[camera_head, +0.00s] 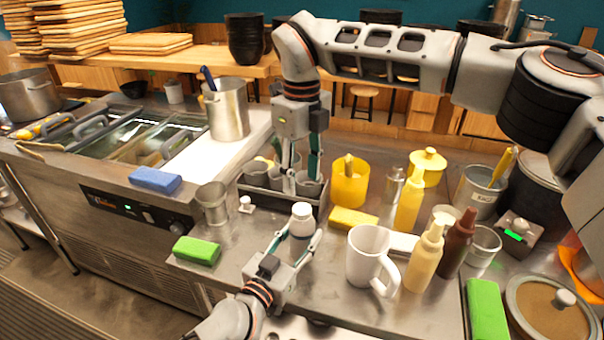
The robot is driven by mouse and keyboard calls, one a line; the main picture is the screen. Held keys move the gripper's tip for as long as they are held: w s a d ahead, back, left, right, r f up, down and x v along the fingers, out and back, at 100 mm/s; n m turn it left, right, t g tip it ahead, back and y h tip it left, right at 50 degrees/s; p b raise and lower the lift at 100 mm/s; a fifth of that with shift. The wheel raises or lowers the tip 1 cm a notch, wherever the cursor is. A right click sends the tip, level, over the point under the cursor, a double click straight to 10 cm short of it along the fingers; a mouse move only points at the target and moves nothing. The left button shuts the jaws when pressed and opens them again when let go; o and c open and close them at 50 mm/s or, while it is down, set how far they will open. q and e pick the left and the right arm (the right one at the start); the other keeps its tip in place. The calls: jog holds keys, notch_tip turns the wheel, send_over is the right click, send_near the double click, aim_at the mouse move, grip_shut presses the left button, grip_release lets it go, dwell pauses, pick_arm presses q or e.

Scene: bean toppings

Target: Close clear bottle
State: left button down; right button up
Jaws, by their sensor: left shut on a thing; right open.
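A small bottle (301,224) with a whitish top and a greyish, see-through-looking body stands upright near the middle of the steel counter. My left gripper (300,240) comes from below and is shut around its body; the fingers partly hide it. Whether its mouth is covered is hard to tell. A small white knob-like piece (246,204), possibly a lid, sits on the counter to the left of the bottle, beside a metal cup. My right gripper (301,170) points down, open, above and behind the bottle, over a metal holder (287,203) with several small cups.
A metal cup (213,204), green sponge (196,251) and blue sponge (155,180) lie to the left. A white mug (366,256), yellow sponge (353,218), yellow container (350,188) and several sauce bottles crowd the right. Some bare counter shows between the green sponge and the bottle.

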aim_at(302, 208)
jog(key=shift+r, duration=0.1)
dwell(0.3)
jog(key=shift+f, duration=4.05)
jog(key=c, duration=1.2)
jog(key=o, duration=1.3)
jog(key=shift+o, duration=0.2)
jog(key=shift+r, duration=0.1)
